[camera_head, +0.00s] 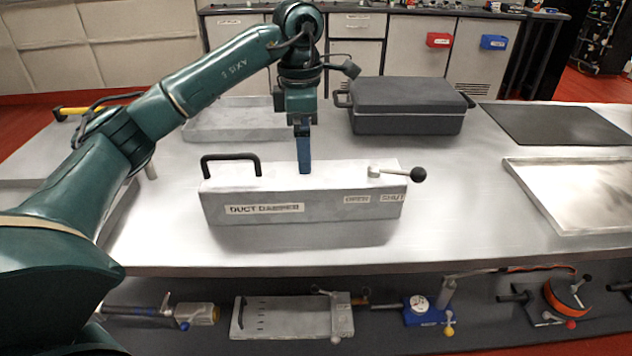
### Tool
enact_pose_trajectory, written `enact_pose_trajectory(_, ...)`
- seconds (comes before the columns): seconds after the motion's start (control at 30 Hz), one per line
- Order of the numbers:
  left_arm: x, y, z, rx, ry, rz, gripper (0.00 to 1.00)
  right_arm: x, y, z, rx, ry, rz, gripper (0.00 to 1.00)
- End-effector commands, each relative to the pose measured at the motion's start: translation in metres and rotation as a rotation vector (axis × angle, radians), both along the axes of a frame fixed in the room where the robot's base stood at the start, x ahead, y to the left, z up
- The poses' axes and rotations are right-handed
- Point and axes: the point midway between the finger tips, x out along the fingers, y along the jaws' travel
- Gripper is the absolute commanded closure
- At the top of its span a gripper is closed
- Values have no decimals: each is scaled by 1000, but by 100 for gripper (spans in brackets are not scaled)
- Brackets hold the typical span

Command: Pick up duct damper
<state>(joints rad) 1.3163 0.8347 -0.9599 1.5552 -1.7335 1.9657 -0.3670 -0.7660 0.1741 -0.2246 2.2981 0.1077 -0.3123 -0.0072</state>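The duct damper (300,192) is a long light-grey box on the metal table, labelled "DUCT DAMPER", with "OPEN" and "SHUT" labels at its right. A black bar handle (231,161) stands on its top left. A lever with a black knob (400,174) sits at its top right, the knob pointing right. My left gripper (305,165) points straight down over the middle of the box's top, its blue finger ending at or just behind the top face. I cannot tell whether it touches. Only one finger shows edge-on, so its opening is hidden. My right gripper is out of view.
A grey tray (240,134) and a dark lidded case (410,122) stand behind the box. A black mat (555,112) and a shallow metal tray (585,225) lie at the right. Several tools rest on the lower shelf. The table between box and right tray is clear.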

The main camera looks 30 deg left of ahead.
Motion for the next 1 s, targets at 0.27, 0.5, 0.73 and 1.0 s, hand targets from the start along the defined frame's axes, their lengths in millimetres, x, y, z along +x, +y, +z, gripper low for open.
enact_pose_trajectory(0.27,-1,10,-25,35,1,14,0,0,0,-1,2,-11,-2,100)
enact_pose_trajectory(0.5,-1,10,-66,33,0,13,0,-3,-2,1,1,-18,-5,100)
enact_pose_trajectory(0.73,-2,10,-82,32,0,12,0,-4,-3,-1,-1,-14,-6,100)
enact_pose_trajectory(1.0,-4,9,-120,32,-1,13,0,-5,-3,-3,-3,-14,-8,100)
